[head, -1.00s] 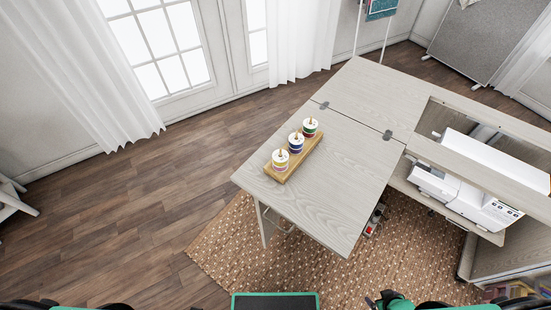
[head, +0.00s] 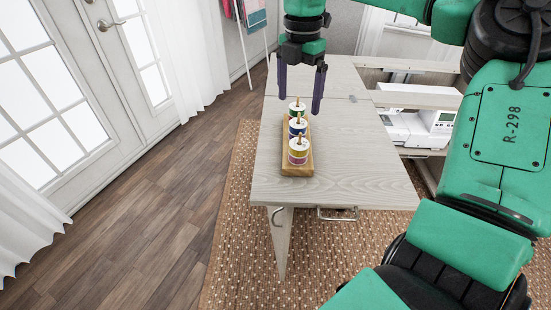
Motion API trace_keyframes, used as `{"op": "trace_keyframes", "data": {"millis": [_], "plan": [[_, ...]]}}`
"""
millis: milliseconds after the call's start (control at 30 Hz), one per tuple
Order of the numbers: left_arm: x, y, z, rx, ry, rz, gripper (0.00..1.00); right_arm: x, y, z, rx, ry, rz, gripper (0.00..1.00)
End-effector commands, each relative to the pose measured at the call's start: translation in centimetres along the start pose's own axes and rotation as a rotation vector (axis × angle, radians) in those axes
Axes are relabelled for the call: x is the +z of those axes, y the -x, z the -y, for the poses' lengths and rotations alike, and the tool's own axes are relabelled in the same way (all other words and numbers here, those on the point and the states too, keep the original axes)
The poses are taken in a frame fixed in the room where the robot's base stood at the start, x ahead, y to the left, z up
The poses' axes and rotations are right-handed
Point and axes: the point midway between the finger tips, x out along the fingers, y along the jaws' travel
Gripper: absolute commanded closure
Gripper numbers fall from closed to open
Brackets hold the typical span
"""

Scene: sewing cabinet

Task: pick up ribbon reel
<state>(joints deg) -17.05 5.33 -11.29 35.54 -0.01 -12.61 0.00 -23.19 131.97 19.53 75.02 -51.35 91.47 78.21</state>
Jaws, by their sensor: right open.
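Three ribbon reels stand in a row on pegs of a wooden base (head: 288,169) on the pale table leaf. The nearest reel (head: 298,158) has a yellow and purple band under a white top. The middle reel (head: 293,127) is blue, and the far reel (head: 292,109) is green, each with a white top. My right gripper (head: 299,104) comes down from the top of the view. Its two dark fingers are spread, with the far reel between or just behind them in the picture; I cannot tell the height gap. It holds nothing. My left gripper is not in view.
The pale wooden table (head: 345,165) has clear room right of the reels. A white sewing machine (head: 420,128) sits in the cabinet at the right. My green right arm covers much of the right side. A patterned rug (head: 235,225) lies below.

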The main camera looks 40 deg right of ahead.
Motion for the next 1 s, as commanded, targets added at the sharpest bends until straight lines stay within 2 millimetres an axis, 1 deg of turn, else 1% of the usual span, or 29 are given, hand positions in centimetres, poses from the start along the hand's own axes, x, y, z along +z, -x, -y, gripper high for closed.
{"op": "trace_keyframes", "data": {"millis": [67, 200, 267, 300, 467, 633, 733, 900, 933, 967, 1000], "plan": [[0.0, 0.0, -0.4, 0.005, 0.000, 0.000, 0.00, 0.0, -1.7, 0.1, -0.003, 0.000, -0.007, 0.00], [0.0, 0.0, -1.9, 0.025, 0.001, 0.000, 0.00, 0.0, -5.4, 0.1, -0.001, -0.001, -0.009, 0.00], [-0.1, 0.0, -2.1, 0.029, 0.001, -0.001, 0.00, 0.0, -6.7, 0.0, 0.001, 0.000, -0.008, 0.00], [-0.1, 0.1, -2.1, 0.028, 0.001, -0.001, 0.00, 0.0, -7.4, 0.0, 0.001, 0.000, -0.009, 0.00], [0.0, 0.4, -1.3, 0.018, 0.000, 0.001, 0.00, 0.0, -9.4, 0.0, 0.002, -0.002, -0.010, 0.00], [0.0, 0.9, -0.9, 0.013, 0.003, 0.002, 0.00, -0.1, -12.7, 0.0, 0.002, -0.003, -0.009, 0.00], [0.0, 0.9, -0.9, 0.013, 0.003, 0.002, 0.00, 0.0, -13.6, -0.1, 0.006, -0.003, -0.007, 0.00], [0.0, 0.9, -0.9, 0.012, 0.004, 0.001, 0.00, 0.0, -13.7, -0.1, 0.007, -0.003, -0.006, 0.00], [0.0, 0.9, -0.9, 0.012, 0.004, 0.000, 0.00, 0.0, -13.7, -0.1, 0.007, -0.003, -0.006, 0.08], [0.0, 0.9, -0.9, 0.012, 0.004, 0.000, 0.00, 0.0, -13.7, -0.1, 0.007, -0.003, -0.006, 0.19], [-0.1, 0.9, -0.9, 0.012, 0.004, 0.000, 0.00, 0.0, -13.7, -0.1, 0.007, -0.003, -0.006, 0.34]]}}
